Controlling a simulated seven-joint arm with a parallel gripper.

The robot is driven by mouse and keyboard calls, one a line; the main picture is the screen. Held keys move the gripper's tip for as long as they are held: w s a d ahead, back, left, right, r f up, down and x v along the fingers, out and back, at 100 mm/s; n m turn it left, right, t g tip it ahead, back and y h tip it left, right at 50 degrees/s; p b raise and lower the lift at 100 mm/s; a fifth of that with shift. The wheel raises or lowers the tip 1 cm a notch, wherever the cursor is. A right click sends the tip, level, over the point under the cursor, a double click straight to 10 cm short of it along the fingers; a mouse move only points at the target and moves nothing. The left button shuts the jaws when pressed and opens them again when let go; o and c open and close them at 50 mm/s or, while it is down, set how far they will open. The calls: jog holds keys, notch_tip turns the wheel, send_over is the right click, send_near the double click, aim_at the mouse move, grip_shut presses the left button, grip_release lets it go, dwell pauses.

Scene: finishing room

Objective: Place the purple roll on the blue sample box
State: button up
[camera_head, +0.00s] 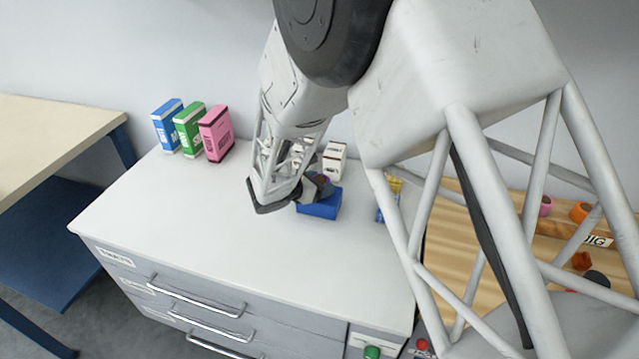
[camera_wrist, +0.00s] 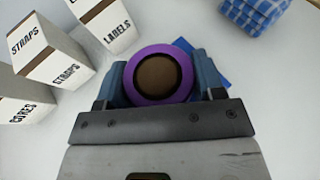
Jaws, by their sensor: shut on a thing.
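The purple roll (camera_wrist: 186,64) is a purple ring with a brown core. My gripper (camera_wrist: 160,82) is shut on it, with a blue-grey finger at each side in the wrist view. In the head view only a small part of the roll (camera_head: 323,180) shows, and my gripper (camera_head: 318,185) is at the blue sample box (camera_head: 320,208) on the white cabinet top. In the wrist view a blue corner of the box (camera_wrist: 212,74) shows behind the roll. I cannot tell whether the roll touches the box.
White boxes marked STRAPS (camera_wrist: 50,50), LABELS (camera_wrist: 104,22) and CORES (camera_wrist: 22,104) stand close by. Blue, green and pink boxes (camera_head: 192,130) stand at the back left. The cabinet's front left top is clear.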

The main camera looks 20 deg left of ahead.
jog(key=o, duration=1)
jog(key=shift+c, duration=0.2)
jog(key=shift+r, duration=0.1)
jog(key=shift+s+a, duration=0.1)
jog(key=v, duration=1.1)
jog(key=shift+s+a+r, duration=0.15)
jog(key=shift+s+a, duration=0.05)
jog(key=shift+s, duration=0.05)
